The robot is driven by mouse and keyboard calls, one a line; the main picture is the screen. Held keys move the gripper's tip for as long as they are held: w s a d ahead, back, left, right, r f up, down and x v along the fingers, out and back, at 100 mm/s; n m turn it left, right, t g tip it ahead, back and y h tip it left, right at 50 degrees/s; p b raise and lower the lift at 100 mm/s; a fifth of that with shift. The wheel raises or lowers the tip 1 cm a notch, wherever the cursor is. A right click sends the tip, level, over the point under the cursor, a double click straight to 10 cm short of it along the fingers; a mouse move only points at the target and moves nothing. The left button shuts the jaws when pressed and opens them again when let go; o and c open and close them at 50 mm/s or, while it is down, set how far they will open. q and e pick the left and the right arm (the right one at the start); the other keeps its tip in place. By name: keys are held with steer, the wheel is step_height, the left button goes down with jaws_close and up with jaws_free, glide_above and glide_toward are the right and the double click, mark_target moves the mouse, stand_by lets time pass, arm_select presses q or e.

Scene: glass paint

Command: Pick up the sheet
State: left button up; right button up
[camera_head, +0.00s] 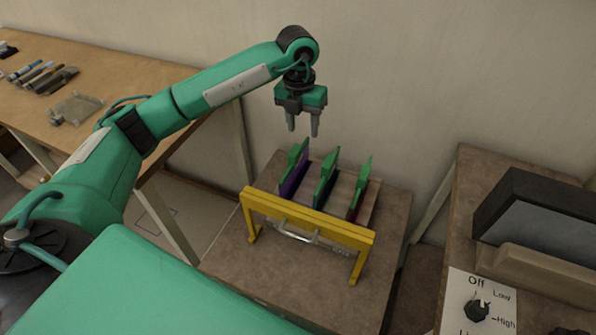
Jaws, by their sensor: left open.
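Three thin upright sheets stand side by side in a rack on the small middle table. My right gripper is not in view.
The rack's yellow bar (308,217) runs across its front, with a metal handle (297,232) below it. A wooden bench (110,78) with several tools is at the left. A control panel with a knob (476,309) and a dark box (540,215) are at the right. A wall stands behind.

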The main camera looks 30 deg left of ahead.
mark_target(295, 150)
arm_select(q)
steer(key=shift+y, duration=0.4)
steer(key=f, duration=0.2)
steer(key=a+f, duration=0.1)
steer(key=f, duration=0.1)
steer(key=a+f+p, duration=0.1)
steer(key=f, duration=0.2)
steer(key=shift+w, duration=0.1)
steer(key=shift+f, duration=0.9)
step_height(295, 150, down, 4)
steer(key=shift+a+r+p, duration=0.1)
steer(key=shift+r+p, duration=0.1)
steer(key=shift+p, duration=0.45)
steer(key=shift+f, duration=0.35)
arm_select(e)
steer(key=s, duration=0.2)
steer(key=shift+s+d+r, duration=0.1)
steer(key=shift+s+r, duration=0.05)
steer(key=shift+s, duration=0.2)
arm_select(q)
steer(key=shift+c, duration=0.3)
